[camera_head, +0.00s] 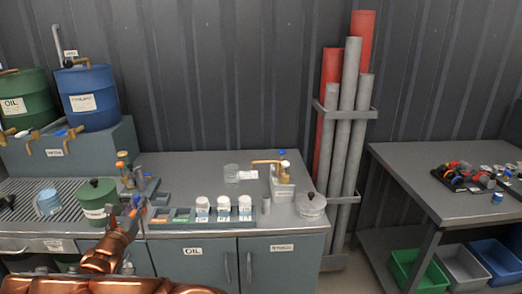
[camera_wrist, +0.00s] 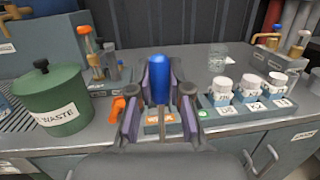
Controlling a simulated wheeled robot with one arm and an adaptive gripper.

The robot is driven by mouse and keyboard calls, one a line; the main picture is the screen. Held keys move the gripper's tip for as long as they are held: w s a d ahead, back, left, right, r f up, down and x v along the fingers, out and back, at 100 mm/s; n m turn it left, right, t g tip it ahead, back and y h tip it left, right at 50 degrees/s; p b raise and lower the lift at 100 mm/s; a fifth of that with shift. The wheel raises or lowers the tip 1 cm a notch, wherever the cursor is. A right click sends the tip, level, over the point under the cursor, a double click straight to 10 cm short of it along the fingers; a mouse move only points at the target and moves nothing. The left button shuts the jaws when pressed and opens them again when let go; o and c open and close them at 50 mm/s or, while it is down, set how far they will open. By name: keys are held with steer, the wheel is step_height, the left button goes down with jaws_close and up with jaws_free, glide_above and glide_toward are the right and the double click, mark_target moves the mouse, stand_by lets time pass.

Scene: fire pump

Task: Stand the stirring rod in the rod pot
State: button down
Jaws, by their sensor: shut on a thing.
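In the head view my gripper (camera_head: 130,213) is at the counter's front, just right of the green waste pot. No pot is clearly labelled as the rod pot.
The lidded green waste pot (camera_wrist: 53,102) is left of my gripper. A rack with orange-topped tools (camera_wrist: 90,60) stands behind it. Several white-capped jars (camera_wrist: 222,89) stand in a tray to the right.

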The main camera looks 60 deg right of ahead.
steer(key=s+d+r+m+g+h+b, duration=0.1)
steer(key=s+d+r+b, duration=0.2)
steer(key=d, duration=0.7)
steer(key=s+d+r+m+g+h+b, duration=0.15)
steer(key=s+d, duration=0.35)
steer(key=d, duration=0.5)
steer(key=s+d+r+g+h+b, duration=0.1)
steer(key=s+d+r+g+b, duration=0.2)
steer(key=d, duration=0.7)
steer(key=s+d+r+m+b, duration=0.1)
steer(key=s+d+r+m, duration=0.15)
steer(key=s+d, duration=0.7)
step_height(320, 180, down, 11)
steer(key=b, duration=0.5)
steer(key=shift+a+f+n+g+h, duration=0.15)
steer(key=shift+a+n+g+h, duration=0.2)
steer(key=shift+n+g, duration=0.1)
steer(key=shift+s, duration=0.1)
steer(key=c, duration=1)
jaws_free()
